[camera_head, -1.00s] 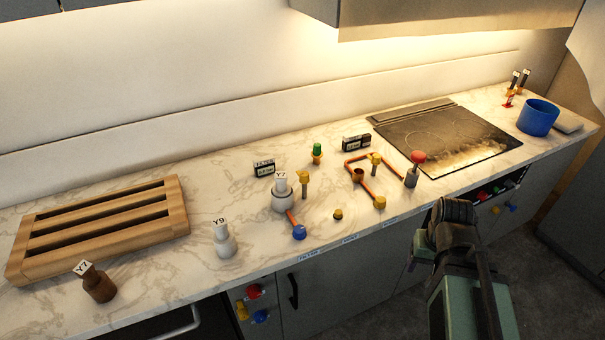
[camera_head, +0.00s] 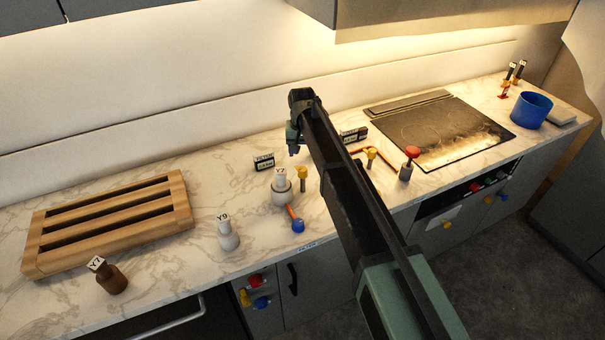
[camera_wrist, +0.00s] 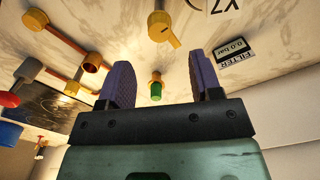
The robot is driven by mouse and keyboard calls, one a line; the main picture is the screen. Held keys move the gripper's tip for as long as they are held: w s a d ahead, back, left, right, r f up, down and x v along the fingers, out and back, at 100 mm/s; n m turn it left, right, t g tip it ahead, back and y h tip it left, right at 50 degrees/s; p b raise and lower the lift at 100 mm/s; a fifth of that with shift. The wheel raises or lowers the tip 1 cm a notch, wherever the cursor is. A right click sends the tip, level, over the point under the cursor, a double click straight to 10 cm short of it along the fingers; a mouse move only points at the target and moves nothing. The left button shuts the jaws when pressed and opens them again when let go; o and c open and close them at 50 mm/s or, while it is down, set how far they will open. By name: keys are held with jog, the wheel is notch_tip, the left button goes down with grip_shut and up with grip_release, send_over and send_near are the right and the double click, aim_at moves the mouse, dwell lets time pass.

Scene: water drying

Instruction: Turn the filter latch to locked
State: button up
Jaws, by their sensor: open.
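The filter (camera_head: 282,196) is a pale canister tagged Y7, upright in a grey-white cup on the counter. An orange lever with a blue knob (camera_head: 298,225) sticks out from its base toward the counter front; no wording shows its position as locked or unlocked. A yellow-handled valve (camera_head: 302,174) stands beside the filter and appears in the wrist view (camera_wrist: 161,27). My gripper (camera_head: 294,150) hangs open and empty above the counter, behind the filter. In the wrist view its purple fingers (camera_wrist: 160,72) stand apart, with a green-topped fitting (camera_wrist: 156,88) beyond the gap.
The FILTER gauge (camera_head: 264,162) reads 0.0 bar in the wrist view (camera_wrist: 235,48). Orange pipes (camera_head: 374,152), a red knob (camera_head: 412,153) and the cooktop (camera_head: 440,130) lie right. A white bottle Y9 (camera_head: 228,237) and wooden rack (camera_head: 180,200) stand left. My arm hides several fittings.

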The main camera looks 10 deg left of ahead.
aim_at(303, 169)
notch_tip(303, 169, down, 9)
jog(key=b, duration=0.7)
jog(key=shift+r, duration=0.25)
jog(key=c, duration=0.9)
jog(key=shift+c, duration=0.2)
